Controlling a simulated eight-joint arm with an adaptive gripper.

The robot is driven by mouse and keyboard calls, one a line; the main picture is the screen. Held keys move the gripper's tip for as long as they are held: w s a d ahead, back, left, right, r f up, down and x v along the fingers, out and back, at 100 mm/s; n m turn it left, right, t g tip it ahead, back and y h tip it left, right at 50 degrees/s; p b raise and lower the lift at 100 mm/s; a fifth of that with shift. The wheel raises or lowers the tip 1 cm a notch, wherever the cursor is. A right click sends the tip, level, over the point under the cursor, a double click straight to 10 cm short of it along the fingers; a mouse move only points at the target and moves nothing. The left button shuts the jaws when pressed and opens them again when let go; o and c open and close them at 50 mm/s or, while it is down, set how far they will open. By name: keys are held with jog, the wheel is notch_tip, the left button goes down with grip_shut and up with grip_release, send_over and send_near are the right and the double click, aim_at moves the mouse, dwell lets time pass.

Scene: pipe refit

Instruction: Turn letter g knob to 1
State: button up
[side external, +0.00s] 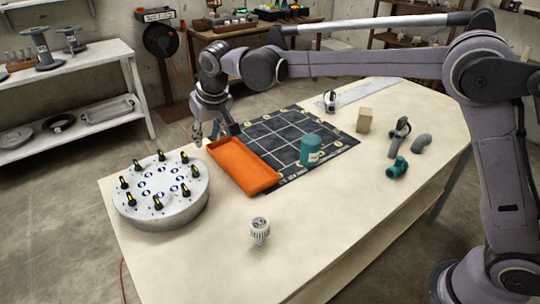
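A round white knob panel (161,190) stands at the left end of the table. Several black knobs with yellow marks ring its top, with round blue-and-white labels inside the ring. The labels are too small to read, so I cannot tell which knob is letter g or where it points. My gripper (214,138) hangs fingers down above the table, behind and to the right of the panel, apart from every knob. Its fingers look spread, with nothing between them.
A white bulb-like part (260,231) stands in front. A tan block (364,120) and pipe fittings (397,168) sit right. The front table is mostly clear.

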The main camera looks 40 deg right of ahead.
aim_at(194, 167)
jog(key=a+x, duration=0.1)
jog(key=x, duration=0.3)
jog(key=a+x, duration=0.1)
jog(key=x, duration=0.8)
jog(key=shift+w+a+f, duration=0.1)
jog(key=shift+w+a, duration=0.25)
jog(key=shift+a, duration=0.05)
grip_shut()
